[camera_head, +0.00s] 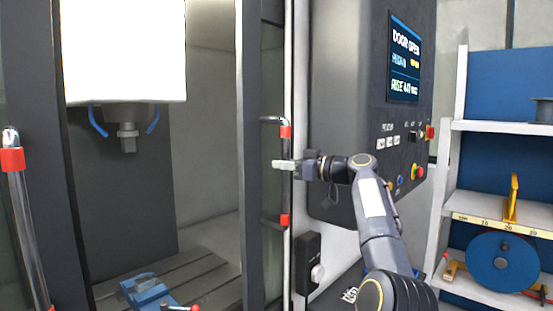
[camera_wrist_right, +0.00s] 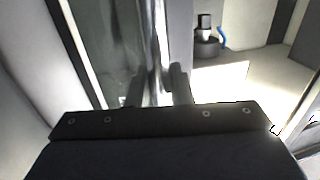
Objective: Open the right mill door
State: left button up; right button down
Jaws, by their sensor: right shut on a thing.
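The right mill door (camera_head: 251,150) is a dark-framed panel with glass, standing at the right side of the mill opening. Its upright bar handle has red collars (camera_head: 285,132) at top and bottom. My right gripper (camera_head: 283,165) is shut on the handle between the two collars, its arm coming from the lower right. In the right wrist view the fingers (camera_wrist_right: 157,88) stand on either side of the shiny handle bar (camera_wrist_right: 157,45). A wide gap shows the mill's inside to the left of this door. My left gripper is not in view.
The left door's handle (camera_head: 24,230) stands at the far left. Inside are a spindle (camera_head: 127,138) and a blue vise (camera_head: 148,292) on the slotted bed. A control panel (camera_head: 405,60) reading "DOOR OPEN" and a shelf (camera_head: 500,127) stand on the right.

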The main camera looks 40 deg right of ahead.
dwell(0.3)
jog(key=c, duration=1.3)
grip_release()
jog(key=shift+c, duration=0.2)
jog(key=shift+s, duration=0.1)
jog(key=b+v, duration=0.2)
jog(key=v, duration=0.5)
jog(key=shift+s+b, duration=0.35)
jog(key=shift+b, duration=0.05)
jog(key=shift+d+r, duration=0.1)
jog(key=shift+d, duration=0.05)
